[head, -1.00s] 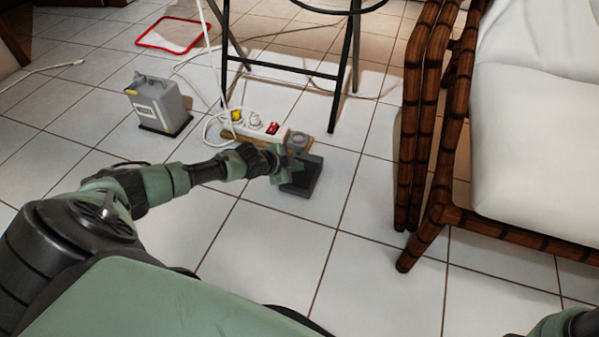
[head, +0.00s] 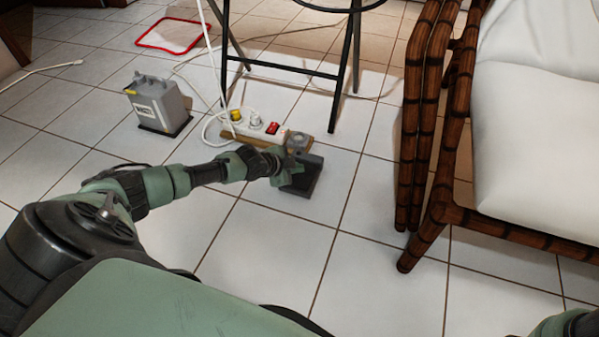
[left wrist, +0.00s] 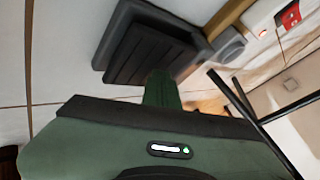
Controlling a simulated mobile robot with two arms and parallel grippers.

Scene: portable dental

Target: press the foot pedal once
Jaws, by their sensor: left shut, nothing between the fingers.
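The foot pedal (head: 308,183) is a dark grey block on the tiled floor, beside the power strip. My left gripper (head: 292,178) is shut and empty, over the left part of the pedal in the head view and hiding some of it. In the left wrist view the pedal's ribbed plate (left wrist: 153,56) lies just beyond the shut green fingers (left wrist: 161,90). I cannot tell whether the fingertips touch the plate. Of my right arm only a piece shows at the lower right corner of the head view; its gripper is out of view.
A white power strip (head: 252,128) with a red switch lies behind the pedal. A grey box (head: 157,104) stands to the left. Black stand legs (head: 340,85) rise behind. A wooden chair (head: 432,215) with white cushions is at the right. Floor in front is clear.

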